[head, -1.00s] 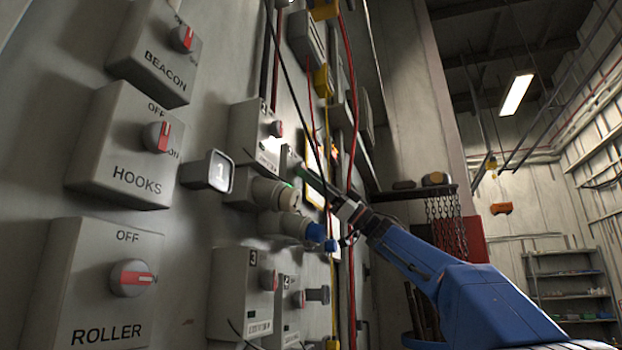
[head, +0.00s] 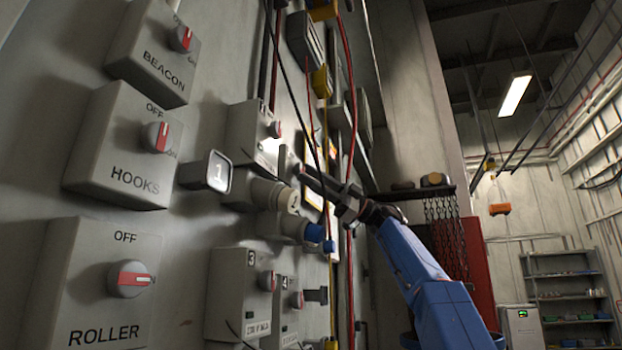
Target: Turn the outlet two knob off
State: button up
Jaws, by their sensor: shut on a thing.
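The outlet two box (head: 285,160) is a small grey box on the wall, right of and partly behind the box that seems to be outlet one (head: 252,135). Its number is not readable from here. My gripper (head: 302,172) reaches in from the right and is shut on the outlet two knob (head: 297,168). The fingers cover most of the knob, so its pointer direction cannot be read.
Boxes marked 3 (head: 238,290) and 4 (head: 283,310) sit below. Grey and blue sockets (head: 314,232) jut out just under my gripper. Red cables (head: 351,110) and dark cables hang close by. Beacon, hooks (head: 125,145) and roller boxes are at left.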

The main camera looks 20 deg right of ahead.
jog(key=shift+r+n+g+h, duration=0.1)
jog(key=shift+n+g+h, duration=0.3)
jog(key=shift+n+g, duration=0.3)
dwell(0.6)
jog(key=o, duration=1)
jog(key=shift+o, duration=0.2)
jog(key=shift+d, duration=0.1)
jog(key=v, duration=1.7)
jog(key=shift+d, duration=0.15)
